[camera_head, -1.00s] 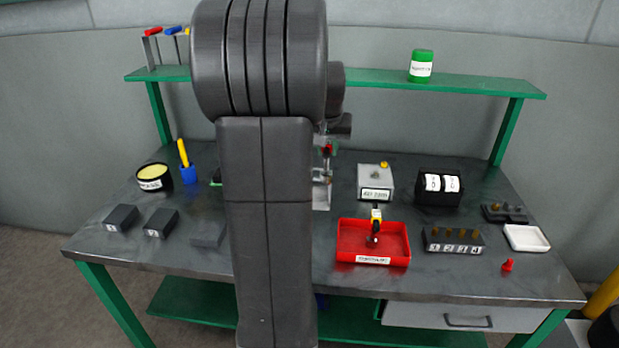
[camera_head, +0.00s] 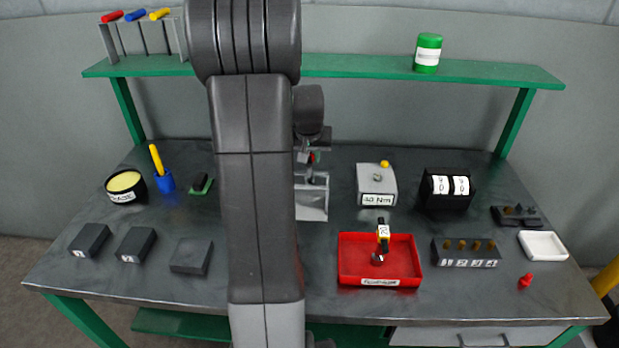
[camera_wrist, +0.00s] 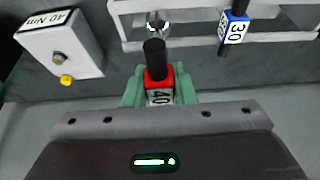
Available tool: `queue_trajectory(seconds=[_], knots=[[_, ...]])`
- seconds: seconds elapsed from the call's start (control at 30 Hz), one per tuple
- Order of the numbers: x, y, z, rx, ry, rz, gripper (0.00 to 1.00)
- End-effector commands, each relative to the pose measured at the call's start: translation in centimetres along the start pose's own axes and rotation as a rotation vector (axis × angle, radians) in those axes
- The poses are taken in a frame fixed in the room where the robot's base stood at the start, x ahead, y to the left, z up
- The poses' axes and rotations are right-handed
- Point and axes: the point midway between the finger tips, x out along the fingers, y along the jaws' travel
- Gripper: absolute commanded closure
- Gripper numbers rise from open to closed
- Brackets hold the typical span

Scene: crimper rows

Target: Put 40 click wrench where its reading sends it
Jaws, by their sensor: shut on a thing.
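The 40 click wrench (camera_wrist: 158,80) has a red band, a white 40 label, a black grip and a silver head. My gripper (camera_wrist: 160,92) is shut on it at the banded part, between green fingertips.
A blue-banded 30 wrench (camera_wrist: 236,27) is at the rack. A yellow-banded wrench (camera_head: 383,236) stands in a red tray (camera_head: 350,279). A black two-dial box (camera_head: 446,200), numbered block (camera_head: 466,262) and white dish (camera_head: 543,245) are right. Dark blocks (camera_head: 135,244) lie left.

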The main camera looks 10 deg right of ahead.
Motion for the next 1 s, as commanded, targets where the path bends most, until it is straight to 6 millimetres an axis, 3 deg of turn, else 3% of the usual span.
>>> queue_trajectory(seconds=[0.1,0.53,0.97,1.0], knots=[[1.9,0.0,0.8,0.000,-0.002,0.000,1.00],[6.7,0.0,2.8,-0.001,-0.001,0.000,1.00],[7.5,0.0,3.1,0.001,0.003,0.000,1.00],[7.6,0.0,3.1,0.001,0.001,0.000,0.75]])
